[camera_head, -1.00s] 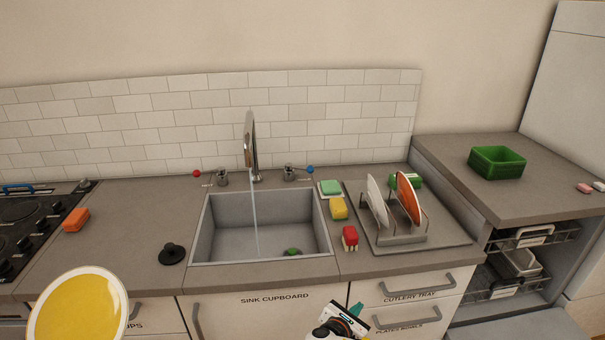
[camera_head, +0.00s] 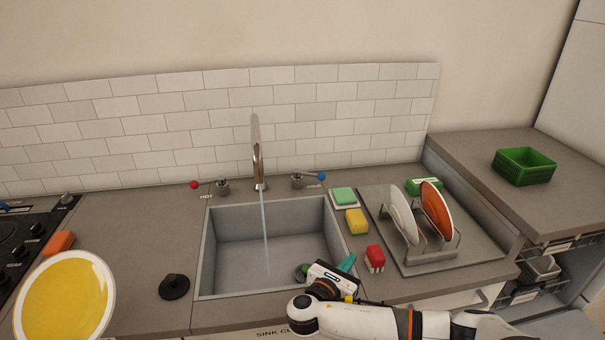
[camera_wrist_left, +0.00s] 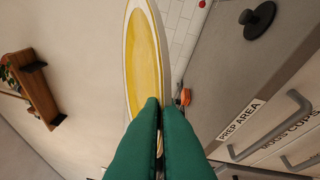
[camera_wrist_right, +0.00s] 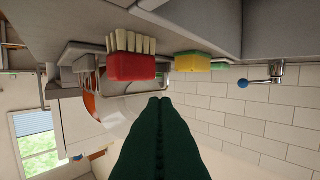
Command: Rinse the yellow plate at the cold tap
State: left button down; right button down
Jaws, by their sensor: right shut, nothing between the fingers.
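The yellow plate (camera_head: 66,298) with a white rim is held up at the lower left of the head view, left of the sink. In the left wrist view the plate (camera_wrist_left: 147,60) stands between the green fingertips of my left gripper (camera_wrist_left: 160,105), which is shut on its edge. My right gripper (camera_head: 347,264) is over the front right corner of the sink, shut and empty; its closed green fingers (camera_wrist_right: 160,105) fill the right wrist view's lower middle. The tap (camera_head: 259,168) runs a stream of water into the sink (camera_head: 230,296). The cold tap handle (camera_head: 310,179) has a blue knob.
Right of the sink are a yellow sponge (camera_head: 356,221), a red brush (camera_head: 375,259) and a rack (camera_head: 428,257) holding a white plate (camera_head: 402,213) and an orange plate (camera_head: 437,208). A black plug (camera_head: 174,287) lies left of the sink. The hot handle (camera_head: 222,187) has a red knob.

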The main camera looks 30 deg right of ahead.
aim_at(296, 173)
jog(key=i+j, duration=0.15)
jog(key=i, duration=0.8)
